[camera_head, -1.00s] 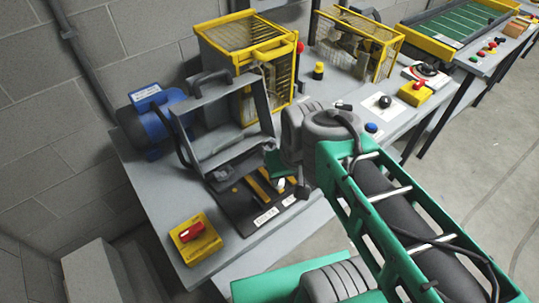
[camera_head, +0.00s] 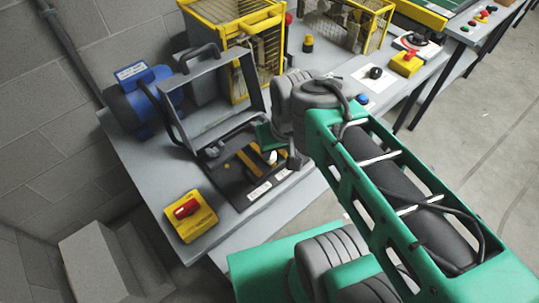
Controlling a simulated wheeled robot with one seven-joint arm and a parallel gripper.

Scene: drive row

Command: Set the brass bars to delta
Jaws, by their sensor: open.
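The brass bars (camera_head: 248,163) show as yellow strips on the dark terminal panel (camera_head: 238,199) below the raised grey frame-like cover (camera_head: 224,126). One long strip is plain to see; the others are partly hidden, and I cannot tell how they are linked. White labels (camera_head: 259,191) run along the panel's front edge. My gripper (camera_head: 272,157) is low over the right part of the panel, partly hidden by my wrist. It is open, and I see nothing held. Whether it touches a bar I cannot tell.
A blue motor (camera_head: 138,100) stands behind at the left. A yellow box with a red switch (camera_head: 188,210) sits at the bench's front left. Yellow guarded cages (camera_head: 240,50) stand behind. The raised cover stands close to my wrist. Grey bench (camera_head: 150,165) is bare at the left.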

